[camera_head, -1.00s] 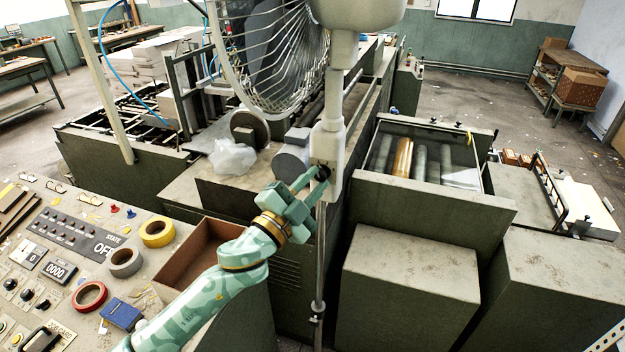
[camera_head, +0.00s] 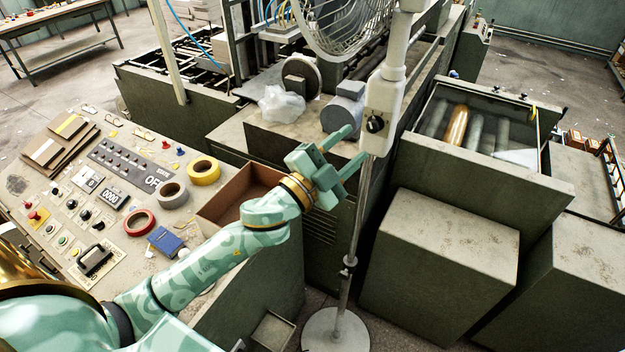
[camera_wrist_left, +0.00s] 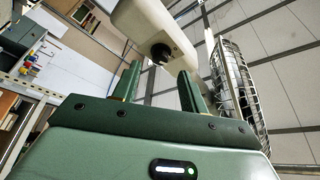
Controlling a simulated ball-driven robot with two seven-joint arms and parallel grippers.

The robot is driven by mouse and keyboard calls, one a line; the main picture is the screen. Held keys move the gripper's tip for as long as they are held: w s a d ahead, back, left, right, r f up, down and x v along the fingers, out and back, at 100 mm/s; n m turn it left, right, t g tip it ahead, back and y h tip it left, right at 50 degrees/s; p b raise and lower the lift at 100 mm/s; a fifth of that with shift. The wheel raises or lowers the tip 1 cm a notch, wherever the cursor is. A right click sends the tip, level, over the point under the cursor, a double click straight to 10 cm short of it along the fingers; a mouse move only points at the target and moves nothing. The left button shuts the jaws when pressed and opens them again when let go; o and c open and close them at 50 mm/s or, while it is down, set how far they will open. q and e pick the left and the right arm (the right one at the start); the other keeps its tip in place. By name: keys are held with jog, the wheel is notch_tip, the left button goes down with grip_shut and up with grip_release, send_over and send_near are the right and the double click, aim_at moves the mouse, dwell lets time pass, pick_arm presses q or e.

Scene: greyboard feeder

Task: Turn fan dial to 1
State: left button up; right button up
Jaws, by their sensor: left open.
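The fan's dial (camera_head: 375,124) is a small dark knob low on the white control housing (camera_head: 382,98) of the standing fan. It also shows in the left wrist view as a black knob (camera_wrist_left: 160,52) beyond the fingertips. My left gripper (camera_head: 355,146) is open and empty, just left of and below the dial. In the wrist view its two green fingers (camera_wrist_left: 158,80) stand apart with the dial between and past their tips; they look clear of it. The number marks on the dial are too small to read. My right gripper is not in view.
The fan's wire cage (camera_head: 345,25) is above, and its thin pole (camera_head: 358,215) runs down to a round base (camera_head: 335,330). A control panel desk with tape rolls (camera_head: 203,171) and an open box (camera_head: 245,190) lies left. Green machine cabinets (camera_head: 440,255) stand right.

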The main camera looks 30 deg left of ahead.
pick_arm(q)
jog(key=b+v, duration=0.3)
jog(key=v, duration=0.9)
jog(key=shift+b, duration=0.35)
jog(key=shift+r, duration=0.1)
